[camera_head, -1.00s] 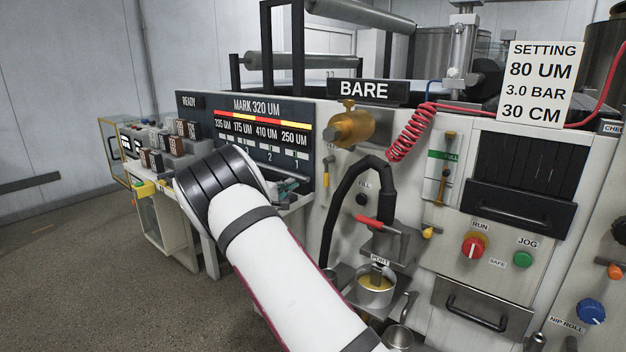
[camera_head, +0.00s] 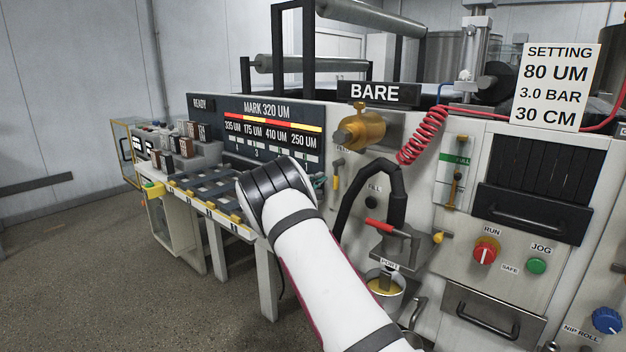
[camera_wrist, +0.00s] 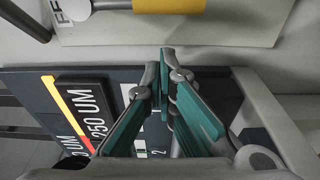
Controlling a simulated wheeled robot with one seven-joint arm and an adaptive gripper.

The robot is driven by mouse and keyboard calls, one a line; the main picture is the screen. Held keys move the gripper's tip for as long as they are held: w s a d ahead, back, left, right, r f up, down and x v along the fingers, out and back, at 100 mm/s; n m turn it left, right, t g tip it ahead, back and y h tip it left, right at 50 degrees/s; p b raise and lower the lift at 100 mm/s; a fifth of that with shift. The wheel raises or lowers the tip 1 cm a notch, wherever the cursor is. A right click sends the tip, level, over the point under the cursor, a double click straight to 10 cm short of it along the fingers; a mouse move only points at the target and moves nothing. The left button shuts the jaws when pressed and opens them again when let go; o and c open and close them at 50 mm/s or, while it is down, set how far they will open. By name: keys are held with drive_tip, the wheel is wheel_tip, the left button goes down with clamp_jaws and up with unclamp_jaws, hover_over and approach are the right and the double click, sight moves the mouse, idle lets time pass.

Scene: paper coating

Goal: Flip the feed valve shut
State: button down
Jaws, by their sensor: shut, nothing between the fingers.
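A small lever with a yellow grip (camera_head: 337,184) hangs down on the pale panel, below a partly hidden label. In the wrist view, a yellow grip (camera_wrist: 168,6) on a grey stem shows at the top edge, beside a label (camera_wrist: 66,9) beginning "FE"; its full shape is cut off. My gripper (camera_wrist: 166,58) has teal finger pads, with the tips together and nothing between them. The tips point toward the yellow grip and are apart from it in the picture. In the head view, my wrist hides most of my gripper (camera_head: 318,184), which is left of the lever.
The dark gauge board (camera_head: 262,133) stands close beside my gripper. A black hose (camera_head: 348,205), a red-handled lever (camera_head: 385,228) and a cup (camera_head: 385,288) are on the right. A rack of dark blocks (camera_head: 205,190) lies to the left.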

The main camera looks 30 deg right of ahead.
drive_tip(key=shift+s+d+f, duration=0.1)
drive_tip(key=shift+s+d, duration=0.05)
drive_tip(key=shift+s, duration=0.5)
drive_tip(key=shift+s+d, duration=0.1)
drive_tip(key=shift+s, duration=0.55)
